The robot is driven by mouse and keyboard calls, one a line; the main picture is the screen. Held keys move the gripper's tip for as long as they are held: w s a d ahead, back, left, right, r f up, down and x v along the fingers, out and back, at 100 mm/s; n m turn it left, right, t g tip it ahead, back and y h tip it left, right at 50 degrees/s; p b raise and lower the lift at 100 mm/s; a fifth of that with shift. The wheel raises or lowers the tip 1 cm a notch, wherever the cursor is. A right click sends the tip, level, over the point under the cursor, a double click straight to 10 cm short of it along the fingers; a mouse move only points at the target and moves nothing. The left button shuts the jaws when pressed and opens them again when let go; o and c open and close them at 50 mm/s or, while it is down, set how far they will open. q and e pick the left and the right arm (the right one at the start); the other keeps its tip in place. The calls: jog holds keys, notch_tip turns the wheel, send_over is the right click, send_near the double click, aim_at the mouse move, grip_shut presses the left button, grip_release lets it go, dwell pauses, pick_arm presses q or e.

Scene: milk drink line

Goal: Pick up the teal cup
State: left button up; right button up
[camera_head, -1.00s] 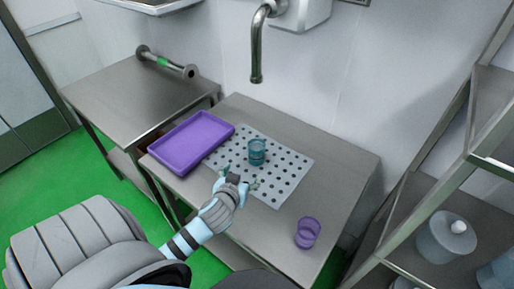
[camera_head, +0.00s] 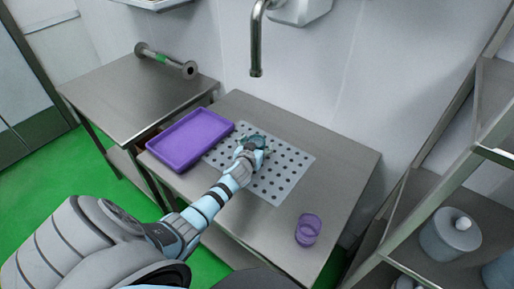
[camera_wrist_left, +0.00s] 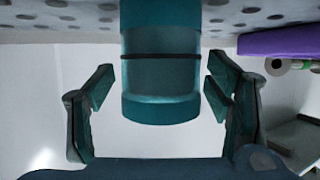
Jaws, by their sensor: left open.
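The teal cup (camera_wrist_left: 160,65) fills the upper middle of the left wrist view, with a dark band around it. It stands on the perforated grey mat (camera_head: 279,185). My left gripper (camera_wrist_left: 160,95) is open, with one finger on each side of the cup and a visible gap to each. In the head view my left gripper (camera_head: 254,145) reaches over the mat and hides most of the cup; only a bit of teal shows around it. My right gripper is not in view.
A purple tray (camera_head: 190,141) lies to the left of the mat on the steel table (camera_head: 350,165). A purple cup (camera_head: 308,230) stands near the table's front right. A tap (camera_head: 256,50) hangs behind. A shelf rack (camera_head: 420,190) stands at right.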

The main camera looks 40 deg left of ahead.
pick_arm(q)
jog(key=shift+r, duration=0.15)
jog(key=c, duration=1.6)
